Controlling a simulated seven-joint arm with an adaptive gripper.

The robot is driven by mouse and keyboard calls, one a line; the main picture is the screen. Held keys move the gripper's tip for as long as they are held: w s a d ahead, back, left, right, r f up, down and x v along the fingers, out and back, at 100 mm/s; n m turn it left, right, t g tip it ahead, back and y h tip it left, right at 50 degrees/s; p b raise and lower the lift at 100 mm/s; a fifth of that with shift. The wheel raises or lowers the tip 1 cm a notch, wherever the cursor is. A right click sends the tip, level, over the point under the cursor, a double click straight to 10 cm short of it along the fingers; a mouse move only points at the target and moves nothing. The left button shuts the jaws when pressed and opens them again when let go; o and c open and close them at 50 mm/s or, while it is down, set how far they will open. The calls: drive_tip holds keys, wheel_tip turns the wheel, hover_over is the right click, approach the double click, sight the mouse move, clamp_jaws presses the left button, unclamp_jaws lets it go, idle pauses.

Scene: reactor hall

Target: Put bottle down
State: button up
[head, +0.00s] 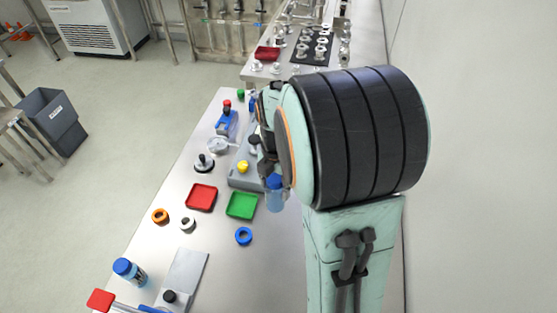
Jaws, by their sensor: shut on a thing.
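My gripper (267,168) is shut on a bottle (275,197) with a blue cap and a pale blue, see-through body. The bottle hangs below the gripper, looks roughly upright, and appears over the right part of the metal table (222,268). My arm hides much of the gripper and the table to its right. I cannot tell whether the bottle's base touches the table.
A green tray (242,206) lies just left of the held bottle, and a red tray (201,198) is further left. A blue ring (243,236) lies nearer. A grey box (243,178) with a yellow knob is behind. Bare table surrounds the blue ring.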

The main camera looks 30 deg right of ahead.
drive_tip(key=s+d+m, duration=0.2)
drive_tip(key=d, duration=0.4)
drive_tip(key=shift+w+d+f, duration=1.15)
drive_tip(key=shift+w+f, duration=0.8)
drive_tip(key=shift+f, duration=0.2)
drive_tip(key=shift+w+d+f, duration=1.1)
drive_tip(key=shift+w+f, duration=0.9)
drive_tip(key=shift+f, duration=0.1)
drive_tip(key=shift+w+d+f, duration=1.15)
drive_tip(key=shift+w+f, duration=0.8)
drive_tip(key=shift+f, duration=0.2)
drive_tip(key=o, duration=1.2)
drive_tip(key=shift+f, duration=0.15)
drive_tip(key=shift+c, duration=0.2)
